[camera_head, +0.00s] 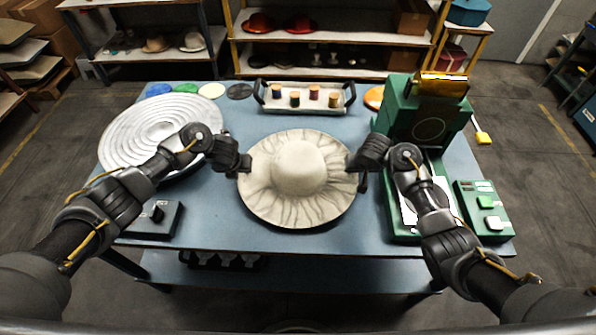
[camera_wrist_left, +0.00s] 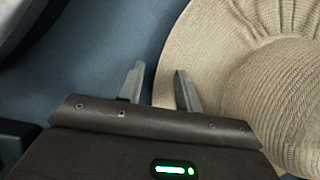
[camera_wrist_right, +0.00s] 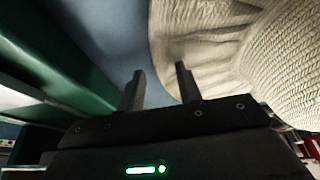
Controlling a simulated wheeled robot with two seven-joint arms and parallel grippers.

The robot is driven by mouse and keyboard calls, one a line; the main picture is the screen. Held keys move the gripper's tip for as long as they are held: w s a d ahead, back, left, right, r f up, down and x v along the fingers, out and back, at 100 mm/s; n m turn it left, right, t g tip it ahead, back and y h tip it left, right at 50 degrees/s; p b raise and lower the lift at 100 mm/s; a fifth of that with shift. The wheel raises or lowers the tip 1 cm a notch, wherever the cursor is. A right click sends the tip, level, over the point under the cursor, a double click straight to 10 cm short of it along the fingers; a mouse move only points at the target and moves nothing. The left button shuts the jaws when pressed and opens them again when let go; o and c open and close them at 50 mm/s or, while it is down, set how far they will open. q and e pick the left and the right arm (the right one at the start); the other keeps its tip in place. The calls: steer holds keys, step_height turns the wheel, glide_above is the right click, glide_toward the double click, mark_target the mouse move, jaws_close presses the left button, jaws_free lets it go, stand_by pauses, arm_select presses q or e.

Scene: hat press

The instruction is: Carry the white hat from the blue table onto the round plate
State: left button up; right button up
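The white hat (camera_head: 298,168) lies brim down in the middle of the blue table (camera_head: 225,215). The round plate (camera_head: 128,136), silvery with concentric rings, is on the table's left, partly behind my left arm. My left gripper (camera_head: 243,166) is at the hat's left brim and my right gripper (camera_head: 354,166) at its right brim. In the left wrist view my fingers (camera_wrist_left: 158,88) stand apart, with the hat's brim edge (camera_wrist_left: 200,45) reaching between them. In the right wrist view my fingers (camera_wrist_right: 160,85) are also apart beside the brim (camera_wrist_right: 190,40). I cannot tell if either touches it.
A green press (camera_head: 425,115) stands at the table's right, with a green button box (camera_head: 483,212) beside it. A tray with spools (camera_head: 305,108) lies behind the hat. A dark box (camera_head: 153,220) is at front left.

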arm_select(q)
jaws_close()
arm_select(e)
jaws_close()
